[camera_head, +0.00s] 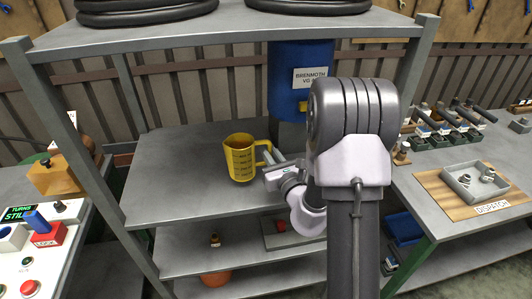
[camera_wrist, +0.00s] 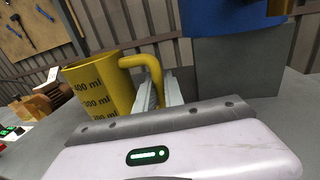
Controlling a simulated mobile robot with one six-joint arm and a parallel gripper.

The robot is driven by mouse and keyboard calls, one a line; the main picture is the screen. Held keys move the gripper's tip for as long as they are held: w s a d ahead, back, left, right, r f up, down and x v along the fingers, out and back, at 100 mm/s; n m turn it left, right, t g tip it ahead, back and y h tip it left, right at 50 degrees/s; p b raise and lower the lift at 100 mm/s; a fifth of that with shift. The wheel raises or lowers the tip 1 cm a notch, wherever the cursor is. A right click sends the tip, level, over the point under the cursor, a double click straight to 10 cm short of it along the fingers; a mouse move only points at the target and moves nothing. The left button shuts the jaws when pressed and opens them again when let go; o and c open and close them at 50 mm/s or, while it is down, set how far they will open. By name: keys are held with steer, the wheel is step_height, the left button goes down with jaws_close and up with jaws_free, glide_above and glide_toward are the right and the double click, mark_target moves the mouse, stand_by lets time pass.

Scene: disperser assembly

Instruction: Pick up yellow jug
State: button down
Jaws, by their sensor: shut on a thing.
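The yellow jug (camera_head: 241,160) stands upright on the grey shelf (camera_head: 180,165), with dark volume marks on its side and its handle to the right. In the wrist view the jug (camera_wrist: 95,88) fills the left side, its handle (camera_wrist: 152,70) reaching to the fingers. My gripper (camera_head: 268,165) comes in from the right at the handle. In the wrist view my gripper (camera_wrist: 158,92) is shut on the handle, with a finger on each side. The jug's base looks to be on or very close to the shelf; I cannot tell which.
A blue cylinder (camera_head: 297,85) on a grey block stands behind the gripper. An upper shelf (camera_head: 230,22) hangs above. A control panel (camera_head: 40,250) is at left; a dispatch tray (camera_head: 474,183) is on the right bench. The shelf left of the jug is clear.

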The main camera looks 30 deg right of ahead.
steer(key=s+d+r+p, duration=0.1)
steer(key=s+d, duration=0.8)
steer(key=s, duration=0.2)
steer(key=shift+s+r+p, duration=0.15)
steer(key=shift+s+p, duration=0.2)
